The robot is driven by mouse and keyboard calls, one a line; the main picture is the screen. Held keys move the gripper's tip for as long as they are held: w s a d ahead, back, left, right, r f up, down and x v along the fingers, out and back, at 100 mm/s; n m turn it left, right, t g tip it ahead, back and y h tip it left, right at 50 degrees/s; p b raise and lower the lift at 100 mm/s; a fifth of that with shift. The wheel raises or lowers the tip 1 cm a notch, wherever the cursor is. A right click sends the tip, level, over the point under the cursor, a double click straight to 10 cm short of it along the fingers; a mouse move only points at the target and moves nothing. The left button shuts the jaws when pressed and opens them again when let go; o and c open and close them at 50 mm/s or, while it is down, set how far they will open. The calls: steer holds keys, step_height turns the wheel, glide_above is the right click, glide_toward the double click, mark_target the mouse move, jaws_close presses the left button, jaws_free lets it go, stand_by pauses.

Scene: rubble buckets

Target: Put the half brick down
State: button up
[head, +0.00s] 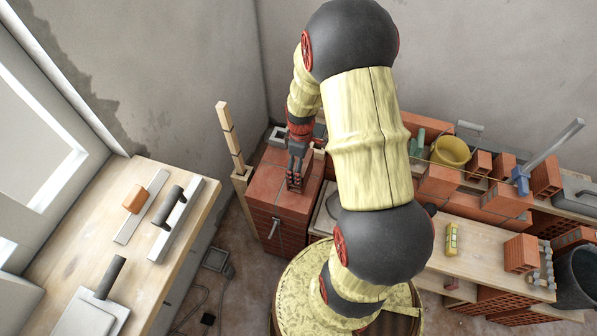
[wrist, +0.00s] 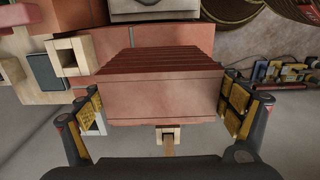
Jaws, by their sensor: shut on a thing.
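My gripper (head: 295,178) points down at the top of the red brick stack (head: 283,219) in the head view. In the wrist view my gripper (wrist: 163,108) has one finger pad on each side of a red-brown half brick (wrist: 162,97) and is shut on it. The half brick's smooth near face and ridged top show there. In the head view the half brick is mostly hidden by the fingers. I cannot tell whether it touches the stack.
A wooden bench (head: 143,187) with trowels and floats is at the left. A timber batten (head: 230,136) stands just left of the stack. A yellow bucket (head: 450,150), loose bricks and a plank table (head: 487,257) are at the right. A dark bucket (head: 577,275) stands far right.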

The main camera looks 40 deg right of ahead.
steer(key=shift+w+a+f, duration=0.1)
steer(key=shift+w+f, duration=0.3)
steer(key=shift+f, duration=0.05)
steer(key=shift+f+b, duration=0.6)
steer(key=shift+f, duration=0.9)
steer(key=shift+f, duration=0.15)
steer(key=o, duration=1.5)
